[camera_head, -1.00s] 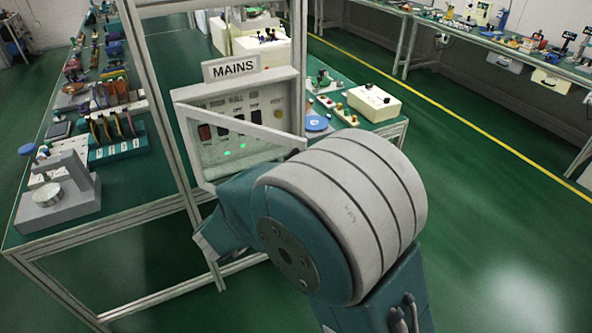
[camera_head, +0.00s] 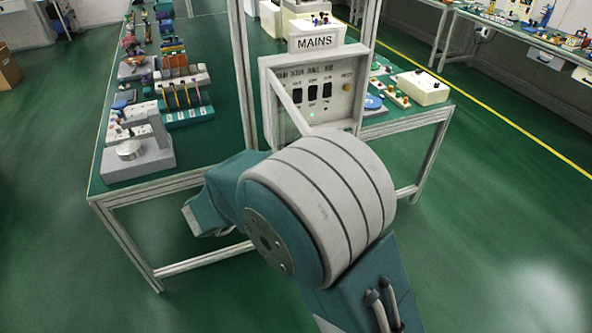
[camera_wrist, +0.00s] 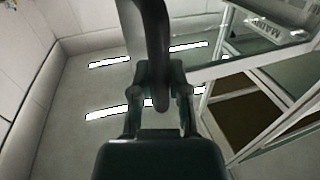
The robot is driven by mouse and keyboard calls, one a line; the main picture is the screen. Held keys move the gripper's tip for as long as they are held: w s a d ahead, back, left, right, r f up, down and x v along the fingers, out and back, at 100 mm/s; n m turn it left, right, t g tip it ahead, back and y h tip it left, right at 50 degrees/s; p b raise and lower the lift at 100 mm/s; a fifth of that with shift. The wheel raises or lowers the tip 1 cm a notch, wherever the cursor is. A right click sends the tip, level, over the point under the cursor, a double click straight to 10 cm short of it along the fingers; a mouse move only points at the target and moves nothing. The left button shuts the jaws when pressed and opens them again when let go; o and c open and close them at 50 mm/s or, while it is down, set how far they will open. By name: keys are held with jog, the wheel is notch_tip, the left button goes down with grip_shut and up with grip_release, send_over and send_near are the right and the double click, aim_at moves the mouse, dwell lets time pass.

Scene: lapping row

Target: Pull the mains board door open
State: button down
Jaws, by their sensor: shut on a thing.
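The mains board (camera_head: 352,72) is a pale grey box under a "MAINS" sign (camera_head: 317,42), with dark switches and a small green light. Its pale-framed door (camera_head: 289,106) stands open, swung out from the board's left side toward me. In the wrist view, my gripper (camera_wrist: 160,95) is shut on a dark upright handle (camera_wrist: 152,40), which runs between its two fingers. In the head view my own arm hides the gripper, the handle and the door's lower part.
A green-topped bench (camera_head: 110,172) with a grey device (camera_head: 140,158) and racks lies left of the board. An aluminium post (camera_head: 240,70) stands at the board's left. A white box (camera_head: 423,87) sits on the bench at right. Green floor (camera_head: 500,200) is clear at right.

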jog(key=shift+a+r, duration=0.1)
jog(key=shift+a, duration=0.75)
jog(key=c, duration=0.6)
grip_release()
jog(key=shift+d, duration=0.15)
jog(key=v, duration=1.2)
jog(key=shift+w, duration=0.1)
